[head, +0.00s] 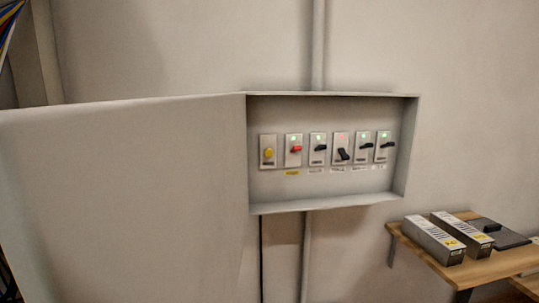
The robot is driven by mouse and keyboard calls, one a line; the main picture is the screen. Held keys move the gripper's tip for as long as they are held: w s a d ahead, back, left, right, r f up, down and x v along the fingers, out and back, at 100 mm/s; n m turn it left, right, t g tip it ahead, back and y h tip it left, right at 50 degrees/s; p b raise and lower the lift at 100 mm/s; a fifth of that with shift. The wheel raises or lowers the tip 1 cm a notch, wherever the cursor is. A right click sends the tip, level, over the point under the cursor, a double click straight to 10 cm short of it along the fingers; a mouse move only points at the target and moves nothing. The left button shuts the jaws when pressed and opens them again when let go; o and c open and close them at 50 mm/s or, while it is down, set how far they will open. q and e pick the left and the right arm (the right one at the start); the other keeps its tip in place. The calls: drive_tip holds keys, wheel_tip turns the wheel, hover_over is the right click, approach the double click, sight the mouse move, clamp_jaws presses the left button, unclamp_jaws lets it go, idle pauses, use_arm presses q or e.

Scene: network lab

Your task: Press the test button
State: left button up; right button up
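A grey wall cabinet (328,206) is in the middle of the head view, with its door (130,200) swung open to the left. Inside is a row of small plates. The leftmost plate carries a round yellow button (268,153); its label is too small to read, so I cannot tell whether it is the test button. Beside it is a plate with a red switch (296,149). To the right are several plates with black switch levers (344,154); one lever is tilted lower, with a reddish light above it. Others show greenish lights. Neither gripper is in view.
A wooden shelf (483,272) at the lower right holds two grey boxes (434,240) with yellow labels and a dark flat item (510,239). Conduits run above and below the cabinet. The open door fills the left side. The space before the cabinet opening looks clear.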

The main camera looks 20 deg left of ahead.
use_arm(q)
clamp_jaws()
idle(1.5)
